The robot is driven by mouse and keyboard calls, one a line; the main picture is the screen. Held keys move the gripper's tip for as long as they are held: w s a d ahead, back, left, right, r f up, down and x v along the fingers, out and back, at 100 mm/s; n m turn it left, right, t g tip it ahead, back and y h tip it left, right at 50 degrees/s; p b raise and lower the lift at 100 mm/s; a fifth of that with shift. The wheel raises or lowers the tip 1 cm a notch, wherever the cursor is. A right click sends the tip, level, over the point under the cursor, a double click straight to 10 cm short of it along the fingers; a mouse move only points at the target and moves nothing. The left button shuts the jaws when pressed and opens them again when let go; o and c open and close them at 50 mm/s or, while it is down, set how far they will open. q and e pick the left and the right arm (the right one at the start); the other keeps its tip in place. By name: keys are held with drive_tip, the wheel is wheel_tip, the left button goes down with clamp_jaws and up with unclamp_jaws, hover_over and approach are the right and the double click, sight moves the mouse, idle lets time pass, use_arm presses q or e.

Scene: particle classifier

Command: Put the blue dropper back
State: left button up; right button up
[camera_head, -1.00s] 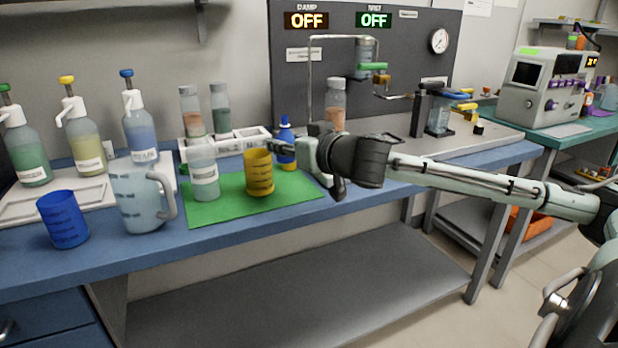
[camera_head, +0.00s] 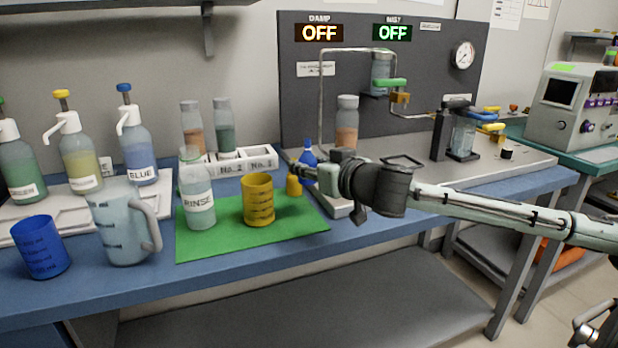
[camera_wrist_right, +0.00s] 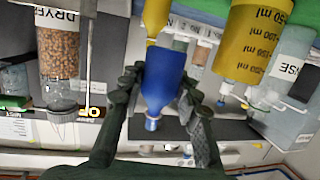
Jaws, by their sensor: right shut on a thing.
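The blue dropper (camera_head: 308,153) is a small blue bottle with a narrow nozzle. My right gripper (camera_head: 305,172) is shut on it at the back right of the green mat (camera_head: 215,245). In the right wrist view, the blue dropper (camera_wrist_right: 162,78) is between both fingers, its nozzle towards the picture's bottom. Its lower part is hidden in the head view, so I cannot tell whether it touches anything. A yellow dropper (camera_head: 294,186) stands just left of and in front of it. My left gripper is not in view.
A yellow cup (camera_head: 258,202) and a RINSE bottle (camera_head: 197,200) stand on the mat. Behind is a white rack (camera_head: 262,158) with two bottles. A clear jug (camera_head: 120,230) and blue cup (camera_head: 40,248) stand at left. A metal-pipe apparatus (camera_head: 322,100) is behind the gripper.

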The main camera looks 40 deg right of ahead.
sight(308, 182)
wheel_tip(308, 182, down, 4)
drive_tip(key=shift+r, duration=0.1)
wheel_tip(308, 182, down, 3)
drive_tip(key=shift+r+b, duration=0.1)
drive_tip(key=shift+b, duration=0.25)
drive_tip(key=shift+f, duration=0.5)
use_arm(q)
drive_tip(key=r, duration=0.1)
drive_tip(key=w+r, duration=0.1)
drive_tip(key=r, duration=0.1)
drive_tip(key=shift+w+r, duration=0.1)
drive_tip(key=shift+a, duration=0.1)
use_arm(e)
drive_tip(key=shift+f, duration=0.1)
drive_tip(key=o, duration=1.2)
drive_tip(key=shift+c, duration=0.2)
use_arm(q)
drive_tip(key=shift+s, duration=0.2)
